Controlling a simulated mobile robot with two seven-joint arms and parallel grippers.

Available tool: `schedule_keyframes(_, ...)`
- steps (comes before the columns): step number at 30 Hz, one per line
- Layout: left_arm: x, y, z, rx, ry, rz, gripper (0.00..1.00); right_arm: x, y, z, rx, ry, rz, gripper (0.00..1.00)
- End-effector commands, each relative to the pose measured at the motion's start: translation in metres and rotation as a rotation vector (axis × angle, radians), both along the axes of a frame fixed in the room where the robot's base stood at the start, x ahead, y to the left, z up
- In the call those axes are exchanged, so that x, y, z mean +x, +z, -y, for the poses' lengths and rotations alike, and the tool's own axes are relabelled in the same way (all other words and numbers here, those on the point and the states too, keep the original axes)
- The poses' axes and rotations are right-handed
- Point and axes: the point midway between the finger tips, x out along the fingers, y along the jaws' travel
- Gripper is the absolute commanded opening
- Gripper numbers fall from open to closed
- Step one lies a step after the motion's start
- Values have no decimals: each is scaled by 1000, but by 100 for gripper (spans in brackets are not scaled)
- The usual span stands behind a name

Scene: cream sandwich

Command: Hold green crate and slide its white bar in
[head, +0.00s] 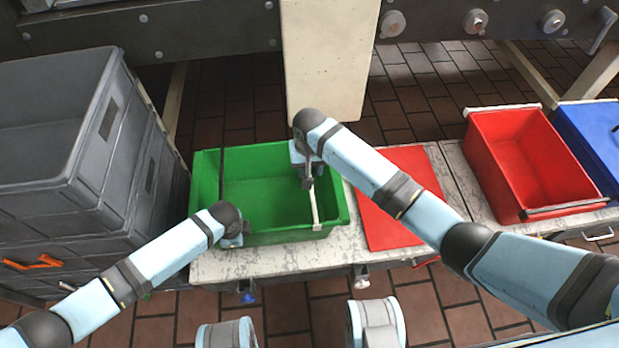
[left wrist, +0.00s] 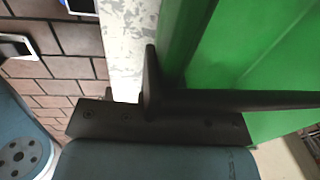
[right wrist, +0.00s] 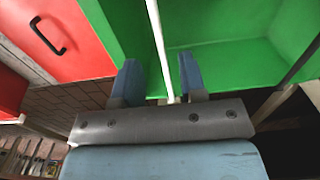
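The green crate (head: 265,185) stands upright on the bench; its green wall (left wrist: 185,40) also shows in the left wrist view. The white bar (head: 314,205) runs front to back by the crate's right side. My right gripper (head: 308,182) is at the crate's far right. In the right wrist view its blue fingers (right wrist: 160,85) stand apart, with the white bar (right wrist: 157,40) passing between them and gaps on both sides. My left gripper (head: 235,242) is at the crate's front left edge. Its fingers cannot be made out. A dark bar (head: 222,175) crosses the crate's left part.
The speckled bench (head: 225,265) has a flat red panel (head: 385,215) right of the crate. A red crate (head: 520,155) and a blue crate (head: 590,125) stand farther right. Grey crates (head: 125,200) are stacked at left. A pale post (head: 330,70) stands behind the green crate.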

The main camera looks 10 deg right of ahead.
Motion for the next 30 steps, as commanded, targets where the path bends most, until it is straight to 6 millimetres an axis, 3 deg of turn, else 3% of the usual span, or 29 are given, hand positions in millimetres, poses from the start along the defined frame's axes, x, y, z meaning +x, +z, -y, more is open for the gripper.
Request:
schedule_keyframes(3, 0, 0, 1, -3, 0, 0, 0, 0, 21, 0, 1, 0, 2, 38)
schedule_keyframes(7, 0, 0, 1, -3, 0, 0, 0, 0, 34, 0, 1, 0, 1, 38)
schedule_keyframes(21, -1, 0, 1, -3, 0, -1, 0, 0, 40, 0, 1, 0, 0, 38)
schedule_keyframes(25, 0, 0, 1, -3, 0, -1, 34, 0, 40, 0, 1, 0, 0, 38)
schedule_keyframes(26, 0, 0, 1, -2, 0, 0, 38, 0, 40, 0, 1, 0, 0, 38)
schedule_keyframes(30, 0, 0, 0, -1, 0, 0, 38, 0, 40, 0, 1, 0, -1, 38)
